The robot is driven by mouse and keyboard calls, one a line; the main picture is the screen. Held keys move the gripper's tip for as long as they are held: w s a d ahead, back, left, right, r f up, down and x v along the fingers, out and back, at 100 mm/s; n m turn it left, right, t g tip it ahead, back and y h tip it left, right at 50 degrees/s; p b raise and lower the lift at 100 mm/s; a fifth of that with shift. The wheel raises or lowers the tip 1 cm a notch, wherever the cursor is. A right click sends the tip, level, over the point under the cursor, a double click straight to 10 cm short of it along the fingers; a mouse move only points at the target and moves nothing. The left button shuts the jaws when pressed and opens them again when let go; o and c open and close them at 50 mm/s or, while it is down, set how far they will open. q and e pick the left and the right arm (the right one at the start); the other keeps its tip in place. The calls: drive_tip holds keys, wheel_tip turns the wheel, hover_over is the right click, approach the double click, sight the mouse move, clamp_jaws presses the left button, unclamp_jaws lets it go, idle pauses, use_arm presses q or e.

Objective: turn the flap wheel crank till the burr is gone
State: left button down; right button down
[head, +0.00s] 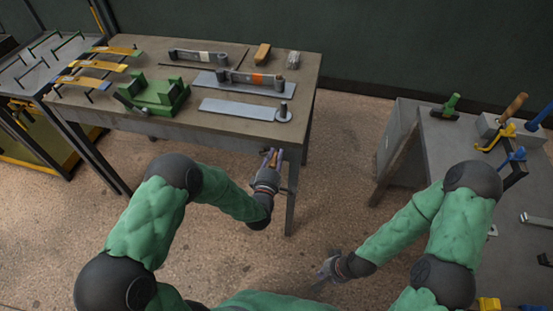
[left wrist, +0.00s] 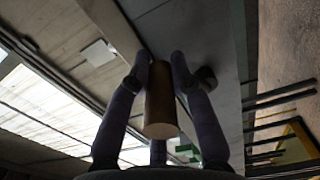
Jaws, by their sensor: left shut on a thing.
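My left gripper (head: 271,158) is at the front right edge of the grey-brown bench, with its fingers shut around a brown cylindrical handle. In the left wrist view this handle (left wrist: 161,100) sits between the fingers of the gripper (left wrist: 163,75). I take it to be the crank handle; its link to a flap wheel is hidden or too small to tell. I cannot pick out a flap wheel or a burr for certain. My right gripper (head: 325,272) hangs low over the floor, away from both benches, and its fingers are too small to judge.
The bench (head: 245,62) carries a green vise (head: 157,94), a grey strip with a round post (head: 240,107), spring parts (head: 250,79) and a wooden block (head: 262,53). Yellow leaf parts (head: 85,82) lie left. A grey tool bench (head: 450,140) stands right. Floor between is clear.

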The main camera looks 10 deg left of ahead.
use_arm(q)
drive_tip(key=shift+r+n, duration=0.3)
drive_tip(key=shift+n, duration=0.1)
drive_tip(key=shift+r, duration=0.1)
